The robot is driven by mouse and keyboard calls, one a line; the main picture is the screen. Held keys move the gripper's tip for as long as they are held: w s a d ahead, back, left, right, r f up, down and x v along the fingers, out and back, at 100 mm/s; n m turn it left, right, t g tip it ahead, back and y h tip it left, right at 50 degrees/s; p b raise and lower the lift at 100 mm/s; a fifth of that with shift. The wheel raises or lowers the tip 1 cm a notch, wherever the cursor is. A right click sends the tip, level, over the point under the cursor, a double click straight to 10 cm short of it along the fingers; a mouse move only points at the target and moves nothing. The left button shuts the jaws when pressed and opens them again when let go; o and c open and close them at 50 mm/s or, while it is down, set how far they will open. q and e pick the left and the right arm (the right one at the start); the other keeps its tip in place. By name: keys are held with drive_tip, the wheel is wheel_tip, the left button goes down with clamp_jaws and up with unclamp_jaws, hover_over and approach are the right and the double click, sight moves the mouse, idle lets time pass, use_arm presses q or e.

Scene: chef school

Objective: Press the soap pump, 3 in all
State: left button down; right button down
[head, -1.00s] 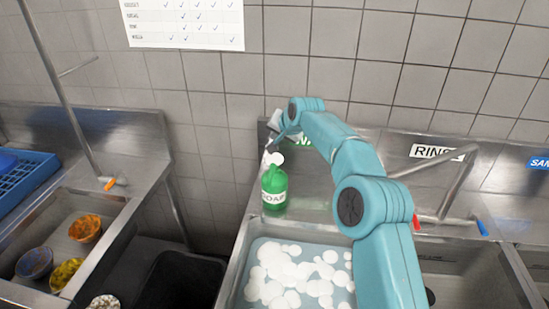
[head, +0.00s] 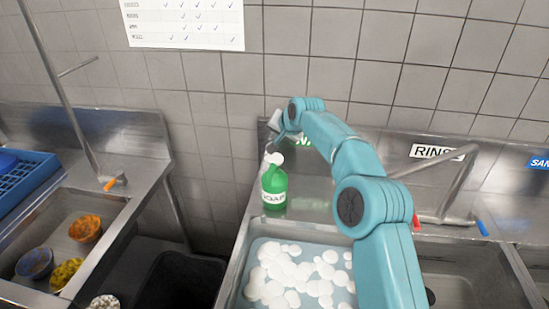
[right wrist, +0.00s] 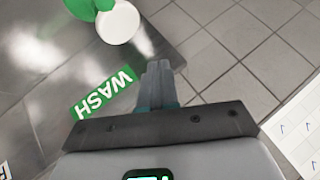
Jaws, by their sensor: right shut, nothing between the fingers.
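The soap bottle (head: 274,190) is green with a white pump top (head: 276,159) and a white label. It stands upright on the steel ledge behind the foamy basin. My right gripper (head: 268,146) is shut and empty, just behind and above the pump top, partly hidden by its own wrist. In the right wrist view, the shut fingers (right wrist: 158,82) show apart from the round white pump top (right wrist: 118,27), which lies up and left of them. Part of the green bottle (right wrist: 82,8) shows at the top edge. My left gripper is not in view.
A wash basin (head: 243,285) with white foam lies in front of the bottle. A green WASH sign (right wrist: 103,92) is on the steel backsplash. A tiled wall (head: 225,110) stands close behind. To the left are a sink with bowls (head: 85,229) and a blue rack (head: 30,180).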

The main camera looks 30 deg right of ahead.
wheel_tip(320, 180, up, 4)
drive_tip(key=shift+f, duration=0.1)
idle(0.4)
drive_tip(key=shift+f, duration=0.1)
hover_over(277, 159)
wheel_tip(277, 159, down, 4)
drive_tip(key=shift+f+b, duration=0.1)
drive_tip(key=shift+b, duration=0.25)
drive_tip(key=shift+w+f+b, duration=0.1)
drive_tip(key=shift+f+b, duration=0.8)
drive_tip(key=shift+b, duration=0.15)
wheel_tip(277, 159, down, 2)
drive_tip(key=shift+w+a+f+b, duration=0.1)
drive_tip(key=shift+b, duration=0.75)
drive_tip(key=shift+f, duration=0.15)
